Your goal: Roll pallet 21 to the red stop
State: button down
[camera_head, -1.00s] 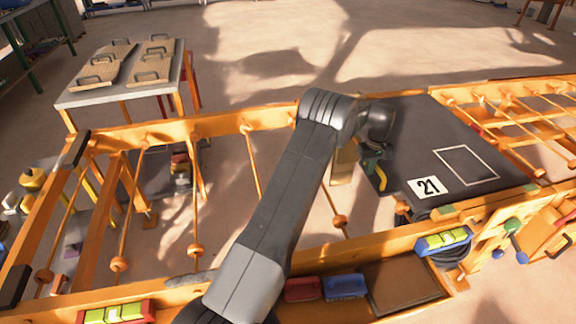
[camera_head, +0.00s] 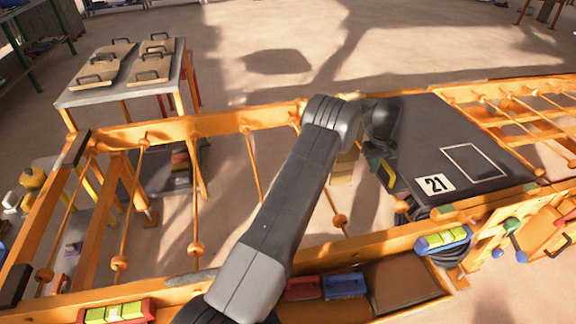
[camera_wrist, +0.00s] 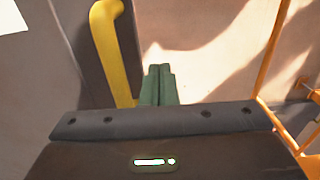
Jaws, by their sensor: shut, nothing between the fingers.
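Pallet 21, a dark grey plate (camera_head: 420,140) with a white "21" label and a white square outline, lies on the orange roller frame at right. A yellow handle (camera_head: 388,172) stands at its left edge; it also shows in the wrist view (camera_wrist: 112,45). My gripper (camera_head: 374,158) is beside this handle, on its left side, partly hidden by my wrist. In the wrist view its green fingers (camera_wrist: 158,85) are together and empty, close against the handle's lower end; contact is hard to tell. I cannot clearly make out the red stop.
The orange roller frame (camera_head: 225,123) runs across, with open gaps between thin rollers at left and more rollers (camera_head: 530,115) right of the pallet. A table with handled wooden boards (camera_head: 115,62) stands behind left. Red and blue blocks (camera_head: 345,286) sit in the front tray.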

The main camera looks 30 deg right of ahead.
jog(key=shift+a, duration=0.35)
notch_tip(320, 180, up, 10)
jog(key=p, duration=0.5)
jog(key=shift+f, duration=0.1)
notch_tip(320, 180, down, 10)
jog(key=b, duration=0.5)
jog(key=shift+d, duration=0.2)
